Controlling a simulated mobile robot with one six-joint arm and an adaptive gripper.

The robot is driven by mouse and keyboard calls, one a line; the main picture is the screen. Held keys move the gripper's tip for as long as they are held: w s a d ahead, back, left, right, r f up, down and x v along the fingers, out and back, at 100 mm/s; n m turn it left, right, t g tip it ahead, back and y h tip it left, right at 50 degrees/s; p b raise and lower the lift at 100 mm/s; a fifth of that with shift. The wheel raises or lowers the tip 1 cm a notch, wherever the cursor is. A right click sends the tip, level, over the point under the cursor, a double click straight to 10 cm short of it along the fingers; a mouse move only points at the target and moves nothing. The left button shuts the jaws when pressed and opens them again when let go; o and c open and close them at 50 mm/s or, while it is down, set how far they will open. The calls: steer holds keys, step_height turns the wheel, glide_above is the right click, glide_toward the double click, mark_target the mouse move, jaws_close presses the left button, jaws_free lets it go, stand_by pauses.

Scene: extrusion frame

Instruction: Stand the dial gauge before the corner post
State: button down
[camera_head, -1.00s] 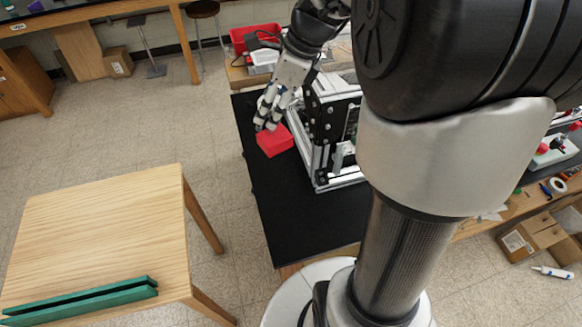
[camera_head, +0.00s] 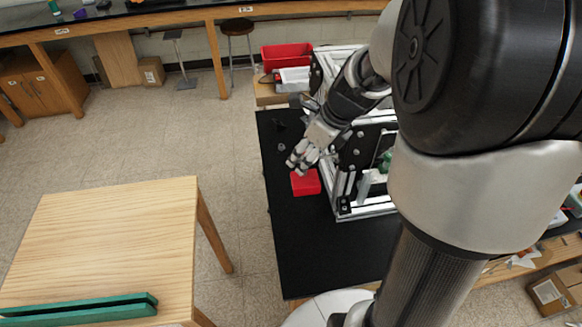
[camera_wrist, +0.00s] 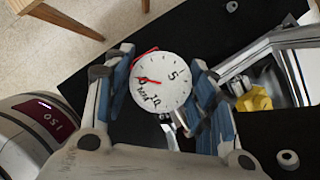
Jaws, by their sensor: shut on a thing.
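The dial gauge (camera_wrist: 160,85), a round white face with a red needle, sits between the two fingers of my gripper (camera_wrist: 163,68) in the wrist view. The fingers are shut on it. In the head view my gripper (camera_head: 299,163) hangs just behind a red block or tray (camera_head: 305,182) on the black bench top; I cannot make out the gauge there. The near-left corner post (camera_head: 339,186) of the aluminium frame stands a little to the right of the red piece. I cannot tell how high the gauge is held.
The extrusion frame (camera_wrist: 290,62), with a yellow knob (camera_wrist: 254,99), is right of my gripper in the wrist view. Small round parts (camera_wrist: 288,158) lie on the bench. The black bench top (camera_head: 320,250) is clear in front. A wooden table (camera_head: 110,235) stands left.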

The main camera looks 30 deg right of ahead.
mark_target(305, 186)
step_height(305, 186, down, 13)
steer(key=b, duration=0.5)
steer(key=shift+r, duration=0.2)
steer(key=shift+f, duration=0.2)
steer(key=c, duration=0.7)
jaws_free()
steer(key=shift+r, duration=0.15)
